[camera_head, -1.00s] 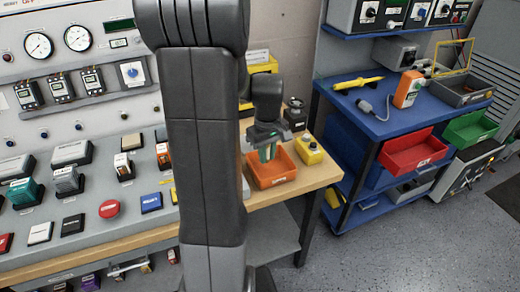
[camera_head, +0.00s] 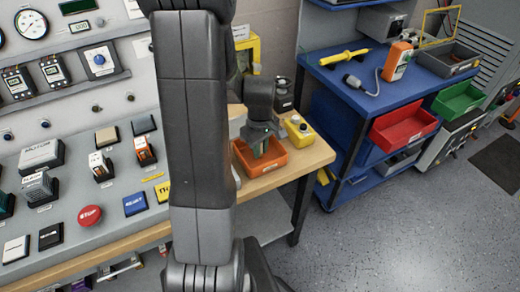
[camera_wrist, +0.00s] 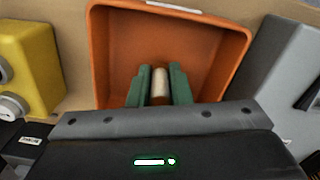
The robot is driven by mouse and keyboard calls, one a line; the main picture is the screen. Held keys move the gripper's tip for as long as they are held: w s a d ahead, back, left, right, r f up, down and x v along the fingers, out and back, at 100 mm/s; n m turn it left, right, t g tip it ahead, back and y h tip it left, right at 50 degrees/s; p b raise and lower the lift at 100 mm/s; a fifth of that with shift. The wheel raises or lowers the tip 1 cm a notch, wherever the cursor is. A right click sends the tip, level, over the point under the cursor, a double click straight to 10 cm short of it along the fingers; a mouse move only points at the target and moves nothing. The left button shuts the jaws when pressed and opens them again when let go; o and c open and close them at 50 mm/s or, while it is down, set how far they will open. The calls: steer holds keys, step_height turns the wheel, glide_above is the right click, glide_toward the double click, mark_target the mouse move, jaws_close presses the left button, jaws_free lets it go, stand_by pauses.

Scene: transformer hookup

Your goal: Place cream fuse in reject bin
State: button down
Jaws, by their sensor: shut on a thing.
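The cream fuse (camera_wrist: 159,88) is a small pale cylinder in the wrist view, upright in the picture between two green fingers. My gripper (camera_wrist: 159,90) is shut on it. The fingers and fuse show against the inside of an orange bin (camera_wrist: 101,50); the fuse's height above the bin floor is unclear. In the head view, my gripper (camera_head: 260,148) points down into the orange bin (camera_head: 275,166) on the wooden bench end. The fuse cannot be made out there. The bin's label is too small to read, so I cannot tell whether it is the reject bin.
A yellow button box (camera_head: 299,130) stands right of the orange bin. A blue cart (camera_head: 345,85) at right carries a red bin (camera_head: 403,129) and a green bin (camera_head: 459,104). The sloped control panel (camera_head: 110,200) lies left, with a red button (camera_head: 90,215).

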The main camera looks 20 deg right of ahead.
steer(key=shift+f, duration=0.35)
steer(key=shift+f, duration=0.15)
steer(key=c, duration=1.3)
jaws_free()
step_height(320, 180, up, 12)
steer(key=shift+r+p, duration=0.2)
steer(key=shift+p, duration=0.1)
steer(key=shift+r, duration=0.1)
